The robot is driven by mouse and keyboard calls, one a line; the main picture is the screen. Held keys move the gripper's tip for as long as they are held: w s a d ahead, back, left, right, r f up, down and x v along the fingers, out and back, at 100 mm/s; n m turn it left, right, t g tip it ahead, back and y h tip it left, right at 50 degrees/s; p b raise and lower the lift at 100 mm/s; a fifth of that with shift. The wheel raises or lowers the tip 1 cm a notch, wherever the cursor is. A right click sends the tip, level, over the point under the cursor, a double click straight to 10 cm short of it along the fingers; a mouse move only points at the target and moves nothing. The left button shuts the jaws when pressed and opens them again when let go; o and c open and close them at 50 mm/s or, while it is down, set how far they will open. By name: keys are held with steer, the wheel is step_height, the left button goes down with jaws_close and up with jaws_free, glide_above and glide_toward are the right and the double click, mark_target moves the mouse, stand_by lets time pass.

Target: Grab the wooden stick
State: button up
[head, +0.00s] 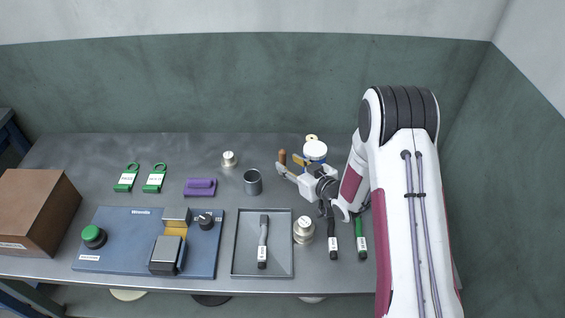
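A short brown upright piece, which looks like the wooden stick (282,155), shows near the back middle of the table in the head view. Its lower part is hidden by my gripper. My gripper (287,163) reaches in from the right with its fingers spread, one grey finger towards the front and one yellowish tip towards the back. The stick shows at or just beyond the fingertips. I cannot tell whether it stands between them or touches either finger.
A white and blue container (315,150) stands close behind my gripper. A grey cup (252,182) stands to its left. A grey tray (240,262) with a dark-handled tool lies in front, beside a metal spool (303,229). The back left table is mostly clear.

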mark_target(284, 161)
steer(key=shift+w+a+f, duration=0.1)
stand_by(0.3)
steer(key=shift+f+x, duration=0.2)
steer(key=shift+x, duration=2.2)
jaws_close()
